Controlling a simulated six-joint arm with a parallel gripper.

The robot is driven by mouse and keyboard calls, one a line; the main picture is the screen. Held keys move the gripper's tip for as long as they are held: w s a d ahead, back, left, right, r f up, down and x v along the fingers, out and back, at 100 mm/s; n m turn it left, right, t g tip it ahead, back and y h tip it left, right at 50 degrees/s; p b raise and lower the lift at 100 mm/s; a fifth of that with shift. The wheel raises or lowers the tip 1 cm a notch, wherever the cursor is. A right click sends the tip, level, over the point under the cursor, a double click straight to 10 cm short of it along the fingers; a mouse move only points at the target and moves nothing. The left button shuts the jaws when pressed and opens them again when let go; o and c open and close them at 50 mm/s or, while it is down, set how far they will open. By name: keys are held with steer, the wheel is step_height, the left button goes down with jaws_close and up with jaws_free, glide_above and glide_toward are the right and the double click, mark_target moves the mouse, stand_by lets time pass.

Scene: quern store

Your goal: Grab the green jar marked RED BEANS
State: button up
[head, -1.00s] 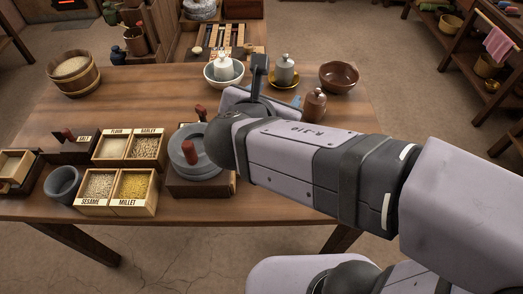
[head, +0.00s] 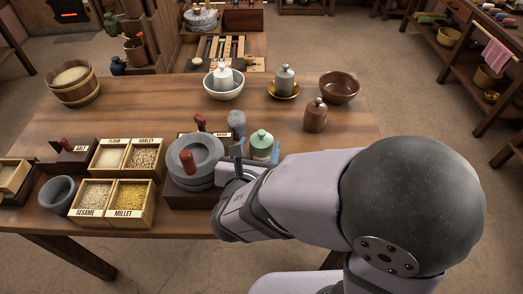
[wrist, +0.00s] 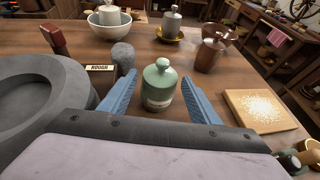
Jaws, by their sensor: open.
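A green lidded jar (head: 262,143) stands upright on the table, right of the stone quern. It also shows in the middle of the wrist view (wrist: 160,86), with a pale band low on its body whose writing I cannot read. My gripper (wrist: 160,77) is open, with one blue finger on each side of the jar and a visible gap on both sides. The jar's lower front is partly hidden by my gripper body. In the head view my gripper (head: 260,155) is low beside the jar, and my arm covers the table in front.
The quern (head: 195,160) is close on the left. A grey stone (head: 236,124) and a box marked ROUGH (wrist: 101,68) are near the jar. A brown jar (head: 315,115), grey jar (head: 285,80) and bowls stand behind. A dusted board (wrist: 260,110) lies to the right.

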steer(key=shift+b+x, duration=0.5)
steer(key=shift+x, duration=3.3)
steer(key=c, duration=1.1)
